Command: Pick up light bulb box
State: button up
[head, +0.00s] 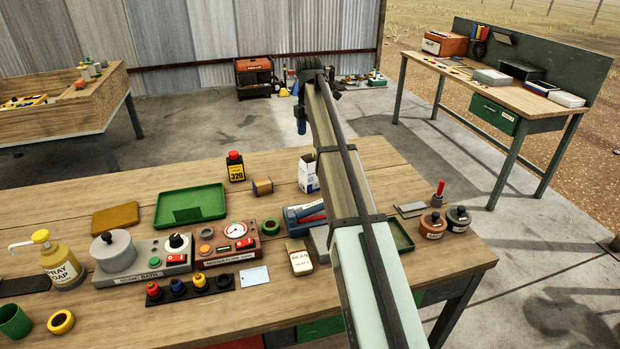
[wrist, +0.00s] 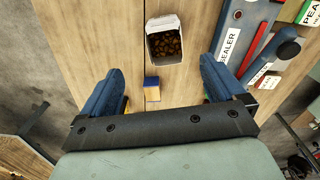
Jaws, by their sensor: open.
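A small blue-and-tan box (head: 262,187), which looks like the light bulb box, lies on the wooden workbench (head: 90,280) left of a white-and-blue carton. No label on it is readable. In the wrist view the small box (wrist: 152,90) shows between the two finger lines, its blue top and tan side visible. My gripper (wrist: 164,90) is open, with its blue fingers wide apart on either side and nothing held between them. In the head view a blue part of my gripper (head: 300,119) shows above the bench, partly hidden by my arm.
The open white carton (head: 307,174) with brown contents stands close by; it also shows in the wrist view (wrist: 152,54). A blue sealer (head: 296,222) lies in front of it. Bare wood surrounds the small box.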

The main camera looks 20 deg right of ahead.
aim_at(311, 156)
notch_tip(311, 156, down, 8)
jog(key=shift+s+d+f, duration=0.1)
jog(key=shift+d+f, duration=0.05)
jog(key=shift+f, duration=0.1)
jog(key=shift+s+a+f, duration=0.1)
jog(key=shift+s+f, duration=0.05)
jog(key=shift+f, duration=1.2)
jog(key=shift+s+a+f, duration=0.1)
jog(key=shift+s+f, duration=0.05)
jog(key=shift+f, duration=1.15)
jog(key=shift+c, duration=0.3)
jog(key=c, duration=1)
